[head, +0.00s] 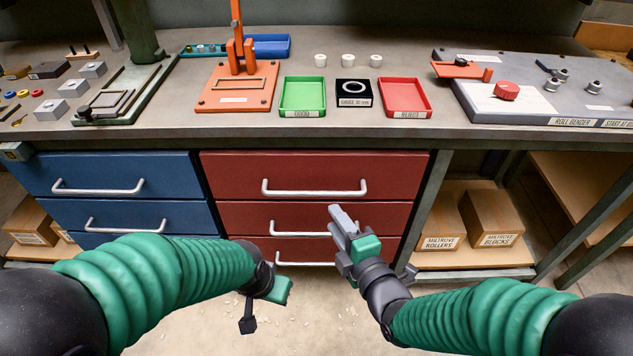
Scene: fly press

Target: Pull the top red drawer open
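The top red drawer (313,185) is flush in the workbench front, below the worktop, and looks shut. Its silver bar handle (314,194) runs across the middle of its face. My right gripper (337,213) is below and right of that handle in the picture, in front of the middle red drawer (240,218). Its grey fingers point up and away from me and overlap, so their gap is unclear. My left gripper (283,291) is low, by the bottom red drawer; its fingers are not clearly visible. I see no contact with the top handle.
Blue drawers (125,170) are on the left. An open shelf with cardboard boxes (490,217) is on the right. The worktop holds an orange press (237,90), a green tray (303,95), a red tray (404,96) and a roll bender (540,95).

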